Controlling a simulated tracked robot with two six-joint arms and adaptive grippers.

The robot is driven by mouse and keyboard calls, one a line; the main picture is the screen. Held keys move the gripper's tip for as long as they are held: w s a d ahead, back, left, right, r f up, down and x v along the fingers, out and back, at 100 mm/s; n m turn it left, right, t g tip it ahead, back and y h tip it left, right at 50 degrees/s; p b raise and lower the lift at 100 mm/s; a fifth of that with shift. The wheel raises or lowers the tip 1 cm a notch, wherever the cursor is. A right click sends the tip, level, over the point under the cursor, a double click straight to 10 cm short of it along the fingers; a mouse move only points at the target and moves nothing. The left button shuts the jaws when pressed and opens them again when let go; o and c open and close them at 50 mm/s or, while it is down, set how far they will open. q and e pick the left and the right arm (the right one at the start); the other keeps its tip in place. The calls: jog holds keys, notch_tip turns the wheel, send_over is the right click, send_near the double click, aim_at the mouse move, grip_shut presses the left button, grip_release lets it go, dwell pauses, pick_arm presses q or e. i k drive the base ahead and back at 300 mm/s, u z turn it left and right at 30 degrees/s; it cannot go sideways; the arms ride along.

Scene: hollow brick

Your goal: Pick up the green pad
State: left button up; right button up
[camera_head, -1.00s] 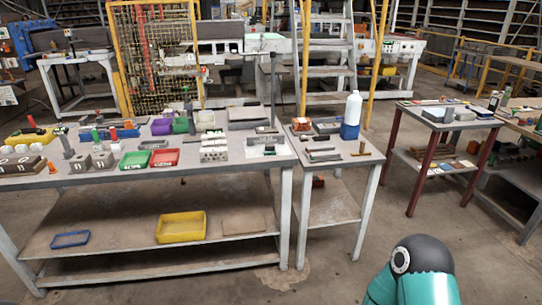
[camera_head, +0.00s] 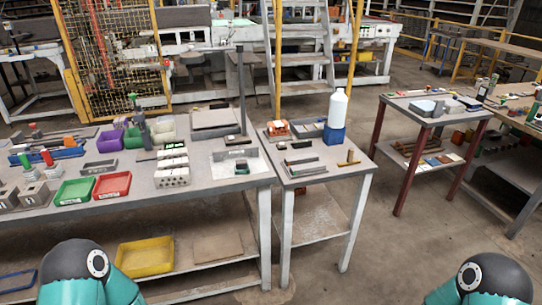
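I cannot pick out a green pad for certain. A shallow green tray (camera_head: 75,191) lies on the long workbench at left, beside a red tray (camera_head: 112,186). A small dark item with a greenish tint (camera_head: 241,167) sits in a pale tray near the bench's right end; it is too small to identify. Several flat coloured pieces (camera_head: 438,160) lie on the lower shelf of the red-legged table, and none reads clearly as green. Both my arms show only as teal and dark links at the bottom edge. Neither gripper is in view.
A hollow white brick block (camera_head: 173,168) and green and purple bins stand on the workbench (camera_head: 205,193). A side table (camera_head: 332,174) holds a white bottle (camera_head: 338,108) on a blue block. A yellow tray (camera_head: 145,257) is on the lower shelf. Open floor lies between the tables.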

aim_at(242, 167)
jog(key=u, duration=0.25)
jog(key=i, duration=1.15)
jog(key=u, duration=0.7)
jog(key=k, duration=0.85)
jog(key=u, duration=0.15)
jog(key=i, duration=0.9)
jog(key=z, duration=0.05)
